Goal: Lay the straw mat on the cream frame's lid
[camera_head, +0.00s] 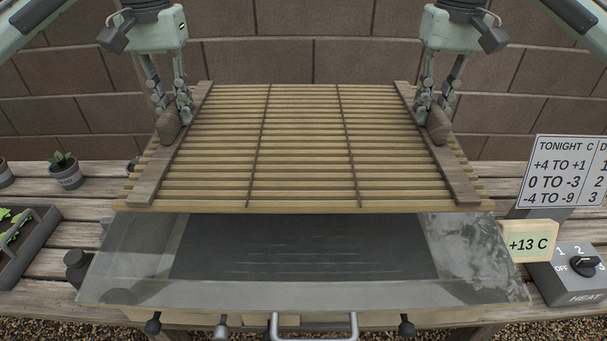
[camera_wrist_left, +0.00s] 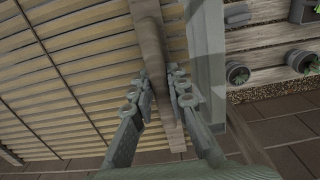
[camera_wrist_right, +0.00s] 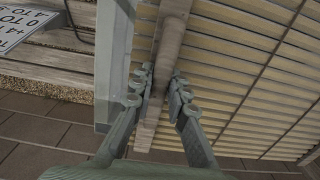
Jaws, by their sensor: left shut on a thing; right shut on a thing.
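The straw mat (camera_head: 305,150) is a slatted, straw-coloured panel with a grey wooden bar along each side. It is held level above the back part of the cream frame (camera_head: 180,316). The frame's glass lid (camera_head: 300,292) shows in front of the mat; its rear part is hidden under the mat. My left gripper (camera_head: 172,115) is shut on the mat's left bar, which also shows in the left wrist view (camera_wrist_left: 152,45). My right gripper (camera_head: 434,115) is shut on the right bar, also in the right wrist view (camera_wrist_right: 168,45).
A sign with night temperatures (camera_head: 565,172), a +13 C tag (camera_head: 529,242) and a heat dial box (camera_head: 580,275) stand at right. Potted plants (camera_head: 66,170) and a dark tray (camera_head: 25,245) are at left. A block wall (camera_head: 310,45) is behind. Knobs and a handle (camera_head: 313,328) line the frame's front.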

